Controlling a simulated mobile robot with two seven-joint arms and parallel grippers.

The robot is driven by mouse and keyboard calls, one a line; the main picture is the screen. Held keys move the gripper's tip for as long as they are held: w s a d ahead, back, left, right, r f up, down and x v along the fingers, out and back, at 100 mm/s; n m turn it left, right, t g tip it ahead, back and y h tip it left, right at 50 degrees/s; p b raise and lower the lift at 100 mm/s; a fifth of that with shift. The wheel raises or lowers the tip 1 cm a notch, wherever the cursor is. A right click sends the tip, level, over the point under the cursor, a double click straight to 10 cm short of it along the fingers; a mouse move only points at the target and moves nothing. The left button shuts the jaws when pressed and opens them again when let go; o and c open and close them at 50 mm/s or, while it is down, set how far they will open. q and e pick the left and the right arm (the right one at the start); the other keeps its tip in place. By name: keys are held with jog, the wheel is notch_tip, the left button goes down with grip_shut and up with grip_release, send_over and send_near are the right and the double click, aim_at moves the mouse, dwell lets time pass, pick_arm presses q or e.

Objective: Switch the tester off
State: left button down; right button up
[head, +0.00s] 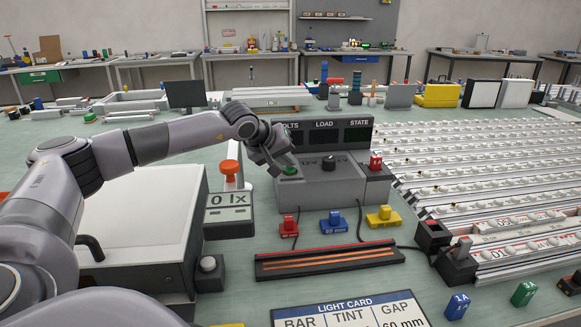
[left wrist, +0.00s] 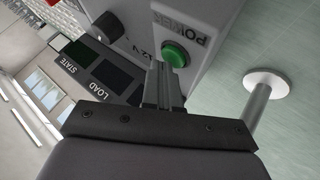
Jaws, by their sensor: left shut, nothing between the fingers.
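The tester (head: 330,185) is a grey box with a sloped black panel marked VOLTS, LOAD and STATE; its display windows look dark. A round green button (head: 290,171) sits at the left of its top, beside a black knob (head: 328,162). In the left wrist view the green button (left wrist: 174,54) lies next to the word POWER. My left gripper (head: 281,168) is shut and empty, its tips right at the green button. In the left wrist view the closed fingers (left wrist: 164,85) end just beside the button; I cannot tell whether they touch it. My right gripper is not in view.
A lux meter (head: 228,207) with an orange knob stands left of the tester. Red (head: 288,226), blue (head: 333,223) and yellow (head: 383,217) clips lie in front. Long light bars (head: 480,170) fill the right side. A light card (head: 350,312) lies at the front.

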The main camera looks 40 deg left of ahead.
aim_at(287, 170)
pick_arm(q)
jog(key=shift+r, duration=0.25)
notch_tip(287, 170, up, 6)
jog(key=p, duration=0.5)
jog(key=shift+r, duration=0.1)
dwell(0.6)
